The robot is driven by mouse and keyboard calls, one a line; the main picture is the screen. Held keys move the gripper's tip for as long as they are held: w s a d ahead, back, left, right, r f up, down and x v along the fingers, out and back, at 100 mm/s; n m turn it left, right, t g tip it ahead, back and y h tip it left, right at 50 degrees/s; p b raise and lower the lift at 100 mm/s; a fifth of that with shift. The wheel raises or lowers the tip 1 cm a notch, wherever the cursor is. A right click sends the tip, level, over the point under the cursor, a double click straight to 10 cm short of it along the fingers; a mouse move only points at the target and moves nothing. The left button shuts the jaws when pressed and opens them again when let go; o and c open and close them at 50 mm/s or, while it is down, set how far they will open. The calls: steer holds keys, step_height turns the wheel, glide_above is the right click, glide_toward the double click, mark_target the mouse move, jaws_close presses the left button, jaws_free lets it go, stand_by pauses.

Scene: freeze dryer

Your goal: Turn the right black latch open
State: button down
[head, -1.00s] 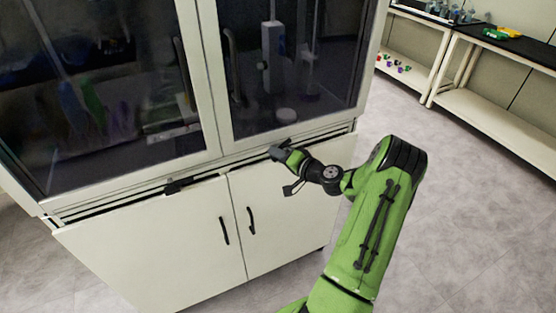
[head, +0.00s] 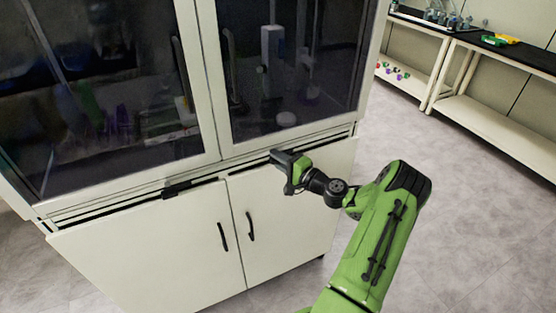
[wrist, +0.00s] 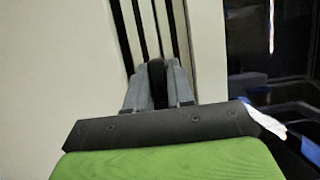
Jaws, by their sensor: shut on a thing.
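My gripper (head: 274,155) is at the ledge between the glass doors and the lower cupboard, below the right glass door. In the wrist view my gripper (wrist: 157,66) has its two grey fingers closed on a dark upright piece, the right black latch (wrist: 157,76). In the head view the gripper hides this latch. Another black latch (head: 177,188) shows on the same ledge further left, lying along the ledge, apart from my gripper.
The white cabinet has a left glass door (head: 90,100) and a right glass door (head: 290,75) with long handles. Lower cupboard doors (head: 285,215) have black handles. A bench (head: 500,80) stands at the back right. The floor (head: 470,210) on the right is clear.

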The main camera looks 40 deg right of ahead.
stand_by(0.3)
steer(key=c, duration=1.1)
jaws_free()
steer(key=s, duration=0.5)
steer(key=s+d, duration=0.1)
steer(key=s, duration=0.9)
steer(key=shift+s+d+p, duration=0.3)
steer(key=shift+s+d, duration=0.05)
